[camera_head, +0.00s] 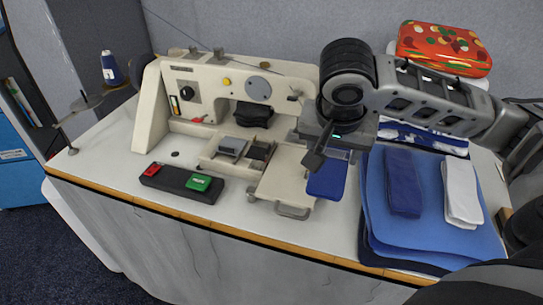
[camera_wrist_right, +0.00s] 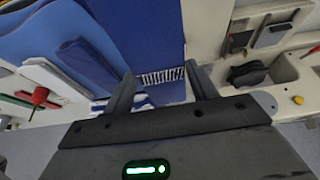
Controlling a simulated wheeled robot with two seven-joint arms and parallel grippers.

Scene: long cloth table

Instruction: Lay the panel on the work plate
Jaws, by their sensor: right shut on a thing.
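The panel (camera_head: 328,180) is a blue cloth piece hanging from my right gripper (camera_head: 316,157), just right of the work plate (camera_head: 283,180). The work plate is flat, cream and has a grey handle at its front, before the sewing machine. In the right wrist view the panel (camera_wrist_right: 150,30) runs between the two fingers of my right gripper (camera_wrist_right: 165,88), with a white striped strip across it. The gripper is shut on the panel. In the head view the gripper hides part of the panel's upper end. I cannot tell whether panel and plate touch. My left gripper is not in view.
The cream sewing machine (camera_head: 262,85) stands behind the plate. A control box (camera_head: 182,183) with red and green buttons lies to the left. Blue sheets (camera_head: 425,240) with folded blue and white cloths lie to the right. A red patterned bundle (camera_head: 440,48) sits at the back right.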

